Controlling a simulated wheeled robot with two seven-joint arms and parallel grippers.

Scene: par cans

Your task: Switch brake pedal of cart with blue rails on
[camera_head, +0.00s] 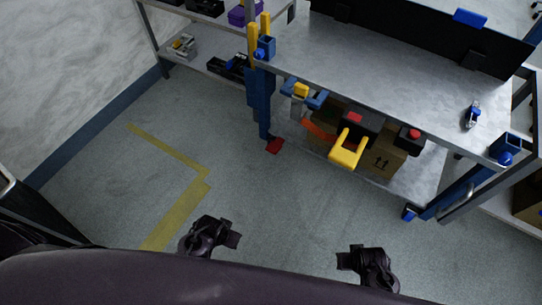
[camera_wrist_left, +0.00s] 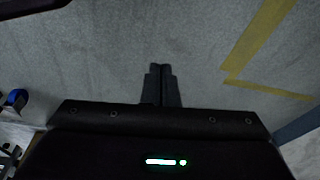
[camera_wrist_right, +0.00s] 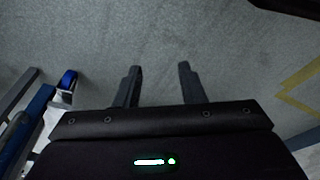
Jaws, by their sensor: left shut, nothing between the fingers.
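The cart with blue rails (camera_head: 261,105) stands ahead in the head view, with a grey metal top and a lower shelf. A small red pedal (camera_head: 275,146) sticks out low at the foot of its left blue post, close to the floor. Whether it is pressed cannot be told. My left gripper (camera_head: 233,240) is shut and empty above the floor, nearer to me than the pedal; its fingers (camera_wrist_left: 160,70) meet in the left wrist view. My right gripper (camera_head: 346,261) is apart from the cart, and its fingers (camera_wrist_right: 160,72) are spread with nothing between them.
Tools and a cardboard box (camera_head: 383,160) sit on the lower shelf, with a yellow-handled tool (camera_head: 346,152) at its front. A blue caster (camera_head: 410,212) is at the right. Yellow tape (camera_head: 178,212) marks the open floor at left. A wall (camera_head: 70,75) bounds the left.

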